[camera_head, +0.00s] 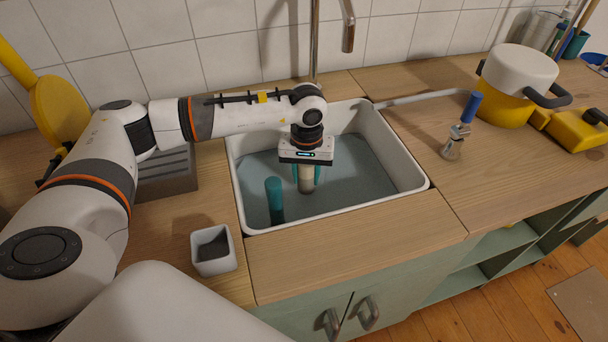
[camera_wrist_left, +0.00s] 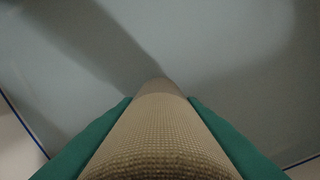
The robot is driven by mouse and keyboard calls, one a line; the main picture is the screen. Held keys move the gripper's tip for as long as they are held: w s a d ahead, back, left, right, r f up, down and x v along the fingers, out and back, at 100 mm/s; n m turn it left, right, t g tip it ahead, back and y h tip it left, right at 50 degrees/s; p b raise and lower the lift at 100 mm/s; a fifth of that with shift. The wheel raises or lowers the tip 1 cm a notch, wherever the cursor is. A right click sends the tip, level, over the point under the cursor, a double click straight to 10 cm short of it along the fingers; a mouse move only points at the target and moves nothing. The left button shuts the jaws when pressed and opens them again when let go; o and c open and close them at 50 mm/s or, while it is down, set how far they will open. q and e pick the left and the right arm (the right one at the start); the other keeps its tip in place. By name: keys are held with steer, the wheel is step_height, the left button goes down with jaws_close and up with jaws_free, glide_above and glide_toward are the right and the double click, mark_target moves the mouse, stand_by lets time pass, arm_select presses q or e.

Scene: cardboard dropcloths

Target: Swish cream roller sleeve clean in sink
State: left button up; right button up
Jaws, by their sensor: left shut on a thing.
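The cream roller sleeve (camera_head: 306,180) is upright in my left gripper (camera_head: 306,176), over the sink. The gripper's teal fingers are shut on it from both sides. In the left wrist view the sleeve (camera_wrist_left: 160,135) shows a woven, textured surface, and its far end reaches the grey-blue water; how deep it sits I cannot tell. The white sink (camera_head: 415,180) is set in the wooden counter and holds grey-blue water (camera_head: 350,175). My right gripper is not in view.
A tap (camera_head: 348,35) rises behind the sink. A small white square pot (camera_head: 212,250) stands at the front left. A blue-handled tool (camera_head: 467,110), a yellow pot with a white top (camera_head: 513,85) and a yellow item (camera_head: 575,128) stand on the right counter.

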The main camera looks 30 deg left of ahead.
arm_select(q)
step_height(320, 180, up, 15)
steer(key=w+d+p, duration=0.2)
steer(key=p, duration=0.5)
steer(key=shift+d, duration=0.1)
stand_by(0.8)
step_height(320, 180, up, 4)
steer(key=shift+r+p, duration=0.1)
steer(key=shift+p, duration=1)
